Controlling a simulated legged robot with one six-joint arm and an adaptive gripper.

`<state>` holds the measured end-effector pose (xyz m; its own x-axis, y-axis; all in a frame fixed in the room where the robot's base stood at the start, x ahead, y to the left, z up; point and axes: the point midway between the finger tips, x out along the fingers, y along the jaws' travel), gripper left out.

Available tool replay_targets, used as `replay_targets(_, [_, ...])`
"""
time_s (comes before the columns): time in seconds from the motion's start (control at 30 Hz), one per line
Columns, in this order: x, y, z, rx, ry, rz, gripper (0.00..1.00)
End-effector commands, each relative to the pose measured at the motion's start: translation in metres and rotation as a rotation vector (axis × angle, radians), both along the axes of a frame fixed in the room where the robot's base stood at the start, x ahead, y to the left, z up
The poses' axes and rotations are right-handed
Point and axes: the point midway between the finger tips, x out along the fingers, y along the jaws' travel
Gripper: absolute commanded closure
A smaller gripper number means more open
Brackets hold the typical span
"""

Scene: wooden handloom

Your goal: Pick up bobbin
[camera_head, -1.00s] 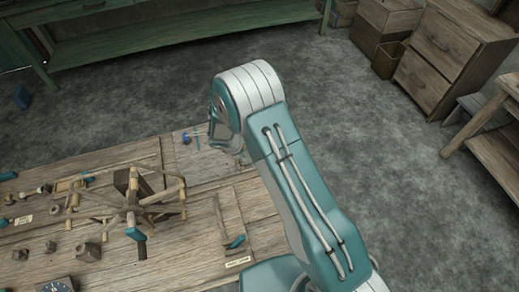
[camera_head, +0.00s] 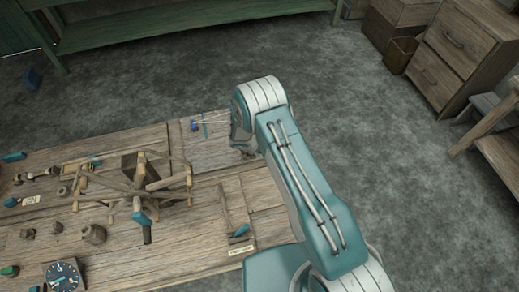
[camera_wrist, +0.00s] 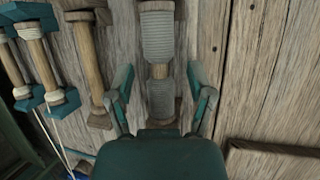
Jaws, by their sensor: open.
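In the wrist view, a bobbin-like wooden piece with two grey ribbed windings (camera_wrist: 158,38) lies against the planks, running up the picture. My gripper (camera_wrist: 160,92) is open, with one finger on each side of its lower winding. A gap shows between each finger and the winding, and the lower end is hidden behind the gripper body. I cannot tell how far the fingertips are above the wood. In the head view my gripper (camera_head: 241,148) is over the bench's far right end, and my arm hides the piece there.
A plain wooden spool (camera_wrist: 87,62) and teal-ended wooden pieces (camera_wrist: 42,62) lie close to the left finger. A raised wooden strip (camera_wrist: 275,158) is at lower right. A wooden winding frame (camera_head: 140,188) stands on the bench (camera_head: 185,245).

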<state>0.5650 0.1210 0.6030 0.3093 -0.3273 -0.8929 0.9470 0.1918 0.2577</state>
Motion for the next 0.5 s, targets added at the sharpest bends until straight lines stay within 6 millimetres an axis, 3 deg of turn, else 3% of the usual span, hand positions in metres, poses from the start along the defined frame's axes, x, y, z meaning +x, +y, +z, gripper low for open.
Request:
replay_targets(0.2, [0.0009,-0.0010,-0.0010,0.001,-0.001,0.000,0.31])
replay_targets(0.23, [0.0008,-0.0013,-0.0009,0.001,-0.001,0.000,0.36])
replay_targets(0.37, [0.0008,-0.0020,-0.0008,0.002,-0.001,0.000,0.93])
replay_targets(0.4, [0.0008,-0.0020,-0.0008,0.002,-0.001,0.000,1.00])
replay_targets(0.5, [0.0008,-0.0013,-0.0008,0.001,-0.001,0.000,1.00])
